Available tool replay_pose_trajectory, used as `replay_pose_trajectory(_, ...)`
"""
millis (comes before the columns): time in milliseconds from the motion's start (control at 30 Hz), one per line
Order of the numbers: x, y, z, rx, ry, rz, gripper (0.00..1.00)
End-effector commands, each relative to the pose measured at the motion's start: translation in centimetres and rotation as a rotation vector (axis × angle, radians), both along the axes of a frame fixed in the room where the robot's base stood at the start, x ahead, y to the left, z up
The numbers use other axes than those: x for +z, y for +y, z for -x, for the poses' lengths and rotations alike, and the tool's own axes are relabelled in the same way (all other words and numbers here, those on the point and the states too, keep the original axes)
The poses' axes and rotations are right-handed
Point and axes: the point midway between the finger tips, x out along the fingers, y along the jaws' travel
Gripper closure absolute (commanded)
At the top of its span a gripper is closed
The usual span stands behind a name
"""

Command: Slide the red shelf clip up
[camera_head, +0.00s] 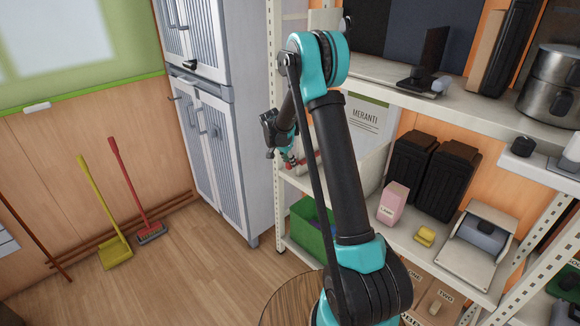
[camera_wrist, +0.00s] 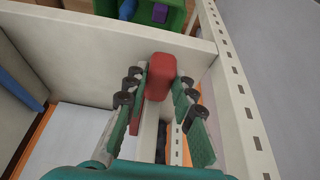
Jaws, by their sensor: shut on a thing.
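The red shelf clip (camera_wrist: 160,77) is a small block with rounded edges in the middle of the wrist view, at the edge of a pale shelf panel beside an upright post. My gripper (camera_wrist: 159,84) has its green, dark-jointed fingers on both sides of the clip and is shut on it. In the head view my gripper (camera_head: 288,157) is at the left end of the shelving, behind my arm. The clip cannot be made out clearly there.
The perforated shelf post (camera_wrist: 232,85) stands close to the right of my fingers. A green crate (camera_head: 310,230) is on the lower level. The shelf holds black bins (camera_head: 445,180), a pink carton (camera_head: 393,203) and a yellow item (camera_head: 424,237). A grey cabinet (camera_head: 215,140) stands left.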

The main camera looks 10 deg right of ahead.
Motion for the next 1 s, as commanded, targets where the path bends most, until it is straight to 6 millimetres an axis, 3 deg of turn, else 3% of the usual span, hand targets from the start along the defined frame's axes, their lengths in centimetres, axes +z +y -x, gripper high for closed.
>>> replay_pose_trajectory(200, 5.8, 0.0, 0.0, 0.0, -0.001, 0.0, 1.0)
replay_pose_trajectory(333, 8.3, 0.0, 0.0, 0.001, -0.002, 0.0, 1.0)
replay_pose_trajectory(500, 9.7, 0.0, 0.0, 0.001, -0.002, 0.0, 1.0)
replay_pose_trajectory(767, 9.8, 0.0, -0.1, 0.002, -0.003, 0.002, 1.0)
replay_pose_trajectory(800, 9.8, 0.0, -0.1, 0.002, -0.003, 0.002, 0.73)
replay_pose_trajectory(967, 9.8, 0.0, -0.1, 0.002, -0.002, 0.001, 0.53)
replay_pose_trajectory(1000, 9.8, 0.0, -0.1, 0.002, -0.002, 0.001, 0.53)
